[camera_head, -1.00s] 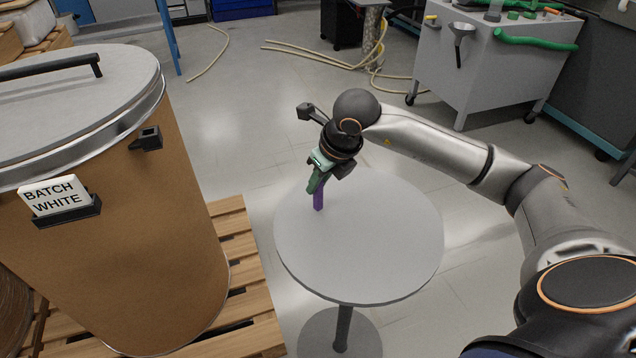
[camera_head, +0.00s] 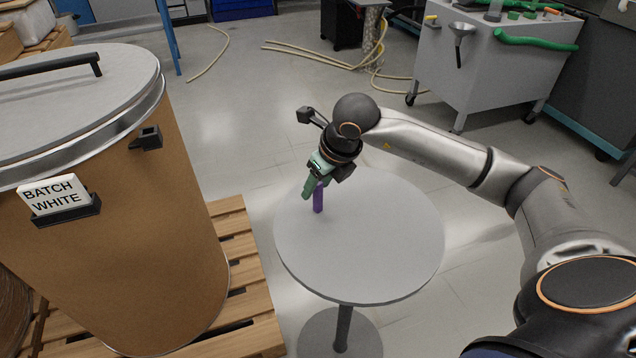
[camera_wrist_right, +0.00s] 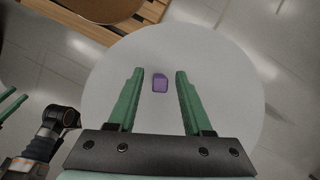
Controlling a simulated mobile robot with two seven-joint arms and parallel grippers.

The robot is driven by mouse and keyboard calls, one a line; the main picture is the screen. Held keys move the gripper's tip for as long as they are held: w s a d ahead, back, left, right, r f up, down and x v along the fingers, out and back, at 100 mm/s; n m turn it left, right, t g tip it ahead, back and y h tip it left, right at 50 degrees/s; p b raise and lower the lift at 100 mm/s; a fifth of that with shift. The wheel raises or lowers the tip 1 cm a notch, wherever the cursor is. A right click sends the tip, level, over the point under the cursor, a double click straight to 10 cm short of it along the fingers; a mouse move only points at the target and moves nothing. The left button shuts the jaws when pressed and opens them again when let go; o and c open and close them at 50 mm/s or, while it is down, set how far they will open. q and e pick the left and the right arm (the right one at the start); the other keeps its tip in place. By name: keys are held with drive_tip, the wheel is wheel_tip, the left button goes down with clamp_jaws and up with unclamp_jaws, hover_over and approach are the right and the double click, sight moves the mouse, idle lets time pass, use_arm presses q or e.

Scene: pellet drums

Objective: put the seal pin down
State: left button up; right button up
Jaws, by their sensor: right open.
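The seal pin (camera_head: 318,201) is a small purple piece standing upright on the round grey table (camera_head: 360,250), near its far left edge. It also shows from above in the right wrist view (camera_wrist_right: 160,83), between the fingertips with a gap on each side. My right gripper (camera_head: 311,190) has green fingers, which are open around the pin and do not touch it in the right wrist view. The fingers partly cover the pin's top in the head view.
A large brown drum (camera_head: 150,230) with a metal lid and a BATCH WHITE label (camera_head: 54,194) stands on a wooden pallet (camera_head: 240,290) at the left. A grey cart (camera_head: 480,65) and hoses (camera_head: 320,50) are at the back. Most of the tabletop is clear.

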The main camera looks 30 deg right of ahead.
drive_tip(key=v, duration=1.2)
drive_tip(key=shift+r+p, duration=0.2)
drive_tip(key=shift+p, duration=0.2)
drive_tip(key=shift+w, duration=0.1)
idle(0.7)
